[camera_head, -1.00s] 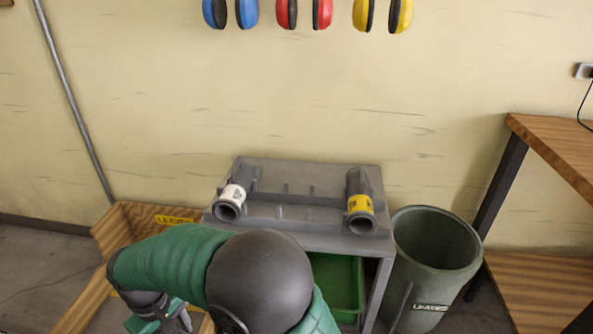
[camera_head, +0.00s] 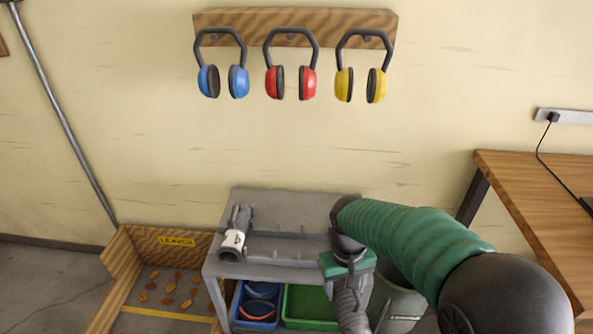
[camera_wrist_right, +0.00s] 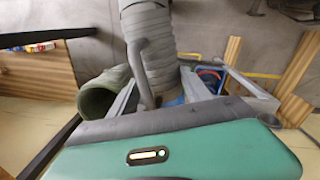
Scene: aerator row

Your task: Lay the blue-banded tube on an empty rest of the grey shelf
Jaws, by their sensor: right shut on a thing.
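My right gripper (camera_head: 349,283) is shut on a grey ribbed tube (camera_head: 352,312), in front of the grey shelf's right end. The tube runs down out of the head view. The right wrist view shows the ribbed tube (camera_wrist_right: 150,40) with a side handle and a blue patch near the gripper; its band is not clear. The grey shelf (camera_head: 290,195) has low upright rests. A white-banded tube (camera_head: 234,240) lies at its left end. The middle looks bare; my arm hides the right end. My left gripper is not in view.
Below the shelf sit a blue bin (camera_head: 240,312) and a green tray (camera_head: 305,305). A green leaves bin (camera_head: 401,308) stands right of the shelf, partly behind my arm. A wooden table (camera_head: 540,190) is at right, a wooden leaf box (camera_head: 122,262) at left. Ear muffs hang above.

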